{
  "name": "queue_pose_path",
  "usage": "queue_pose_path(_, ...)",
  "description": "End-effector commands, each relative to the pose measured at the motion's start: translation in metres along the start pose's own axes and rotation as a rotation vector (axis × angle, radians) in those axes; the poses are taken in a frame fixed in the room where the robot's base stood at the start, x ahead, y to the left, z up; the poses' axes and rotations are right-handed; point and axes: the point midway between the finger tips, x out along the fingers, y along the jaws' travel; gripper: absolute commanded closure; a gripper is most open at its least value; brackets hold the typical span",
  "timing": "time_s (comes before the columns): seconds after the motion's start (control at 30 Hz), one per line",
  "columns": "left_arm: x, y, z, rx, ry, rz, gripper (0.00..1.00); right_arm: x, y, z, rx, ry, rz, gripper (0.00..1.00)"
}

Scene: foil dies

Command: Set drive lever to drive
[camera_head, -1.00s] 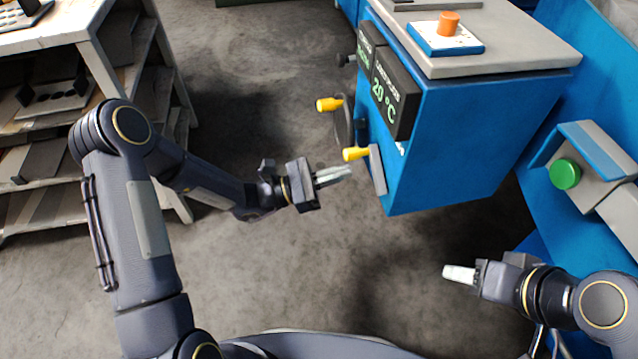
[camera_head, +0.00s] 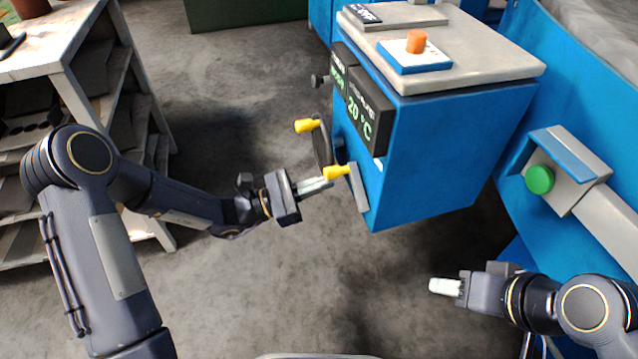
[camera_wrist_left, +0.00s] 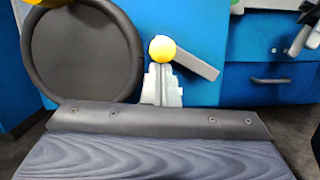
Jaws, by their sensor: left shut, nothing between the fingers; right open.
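The lever is a grey flat bar (camera_head: 358,187) with a yellow knob (camera_head: 336,172) on the blue machine's front. In the left wrist view its bar (camera_wrist_left: 198,64) slants down to the right from the knob (camera_wrist_left: 162,48). My left gripper (camera_head: 328,184) is shut and empty, its pale fingertips right at the knob. In the left wrist view the fingers (camera_wrist_left: 161,88) point straight at the knob; whether they touch it I cannot tell. My right gripper (camera_head: 446,287) is open and empty, low at the right, away from the machine.
A dark handwheel (camera_head: 322,145) with a yellow handle (camera_head: 306,125) sits just beyond the lever; it looms left in the wrist view (camera_wrist_left: 85,50). A display reads 20 °C (camera_head: 364,108). A green button (camera_head: 540,179) is at right, shelving (camera_head: 100,100) at left.

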Motion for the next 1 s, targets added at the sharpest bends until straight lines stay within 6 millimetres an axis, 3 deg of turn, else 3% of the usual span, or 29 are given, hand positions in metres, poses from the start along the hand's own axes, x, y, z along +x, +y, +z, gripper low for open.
queue_pose_path(0.57,0.003,-0.001,0.011,0.12,-0.006,-0.031,1.0,-0.001,0.0,-0.001,0.0,0.0,0.0,0.53)
queue_pose_path(1.0,0.008,-0.009,0.033,0.463,-0.005,-0.116,1.0,0.001,0.0,0.001,0.0,0.0,0.0,0.53)
